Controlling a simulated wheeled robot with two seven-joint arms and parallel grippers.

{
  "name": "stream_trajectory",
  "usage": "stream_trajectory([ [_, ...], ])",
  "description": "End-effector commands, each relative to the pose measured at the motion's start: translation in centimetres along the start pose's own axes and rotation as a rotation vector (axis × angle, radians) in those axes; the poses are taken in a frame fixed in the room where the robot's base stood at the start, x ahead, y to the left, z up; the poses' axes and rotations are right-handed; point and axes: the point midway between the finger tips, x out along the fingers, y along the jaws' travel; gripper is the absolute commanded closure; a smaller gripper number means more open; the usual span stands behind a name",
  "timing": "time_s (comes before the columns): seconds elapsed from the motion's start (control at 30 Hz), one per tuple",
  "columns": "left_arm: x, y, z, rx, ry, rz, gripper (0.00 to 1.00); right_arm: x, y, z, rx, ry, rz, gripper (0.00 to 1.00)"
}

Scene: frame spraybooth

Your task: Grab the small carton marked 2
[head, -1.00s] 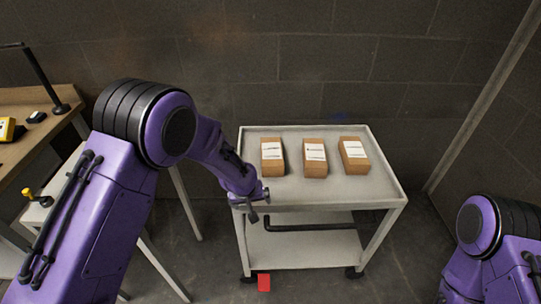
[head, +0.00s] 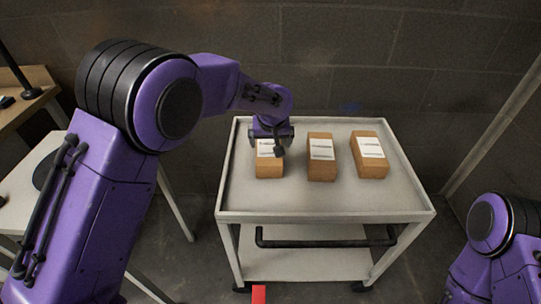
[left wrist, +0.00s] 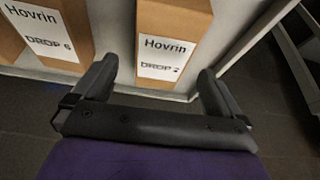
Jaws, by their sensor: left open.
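The small carton marked 2 is brown with a white label. It is the leftmost of the cartons on the cart in the head view (head: 269,169), and its label reads "DROP 2" in the left wrist view (left wrist: 168,58). My left gripper (head: 272,143) is at the far, labelled end of this carton and hides part of it. In the left wrist view the open fingers (left wrist: 158,72) lie on either side of the label, with nothing held. I cannot tell how far above the carton they are. My right gripper is out of view.
A second carton (head: 321,157), marked 6 in the left wrist view (left wrist: 52,35), stands beside it with a gap. A third carton (head: 369,155) is at the right. All stand on a pale rimmed cart (head: 330,200) near a dark block wall (head: 400,60).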

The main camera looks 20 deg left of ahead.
Motion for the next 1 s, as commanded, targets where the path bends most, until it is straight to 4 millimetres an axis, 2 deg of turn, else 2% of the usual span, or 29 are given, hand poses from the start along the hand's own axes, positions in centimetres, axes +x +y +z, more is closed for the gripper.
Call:
stream_trajectory([
  [0.2, 4.0, -0.5, -0.1, -0.007, -0.004, -0.004, 0.00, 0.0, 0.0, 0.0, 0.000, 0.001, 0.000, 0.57],
  [0.37, 5.8, -0.6, -0.5, -0.008, -0.004, -0.002, 0.00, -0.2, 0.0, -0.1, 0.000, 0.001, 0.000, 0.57],
  [0.5, 8.2, -0.8, -1.8, -0.009, -0.004, -0.002, 0.00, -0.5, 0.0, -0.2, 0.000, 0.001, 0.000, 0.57],
  [0.6, 9.7, -0.7, -1.7, -0.006, -0.003, -0.002, 0.00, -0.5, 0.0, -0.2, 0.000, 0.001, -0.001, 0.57],
  [0.87, 10.2, -0.5, -1.7, -0.004, -0.001, -0.001, 0.00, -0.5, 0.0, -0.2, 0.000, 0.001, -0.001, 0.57],
  [0.9, 10.2, -0.5, -1.7, -0.003, -0.001, -0.001, 0.06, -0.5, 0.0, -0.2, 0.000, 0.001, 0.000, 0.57],
  [0.97, 10.2, -0.5, -1.7, -0.003, -0.001, -0.001, 0.26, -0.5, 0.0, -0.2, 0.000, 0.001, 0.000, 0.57],
  [1.0, 10.2, -0.5, -1.7, -0.003, -0.001, -0.001, 0.39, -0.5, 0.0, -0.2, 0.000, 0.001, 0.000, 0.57],
])
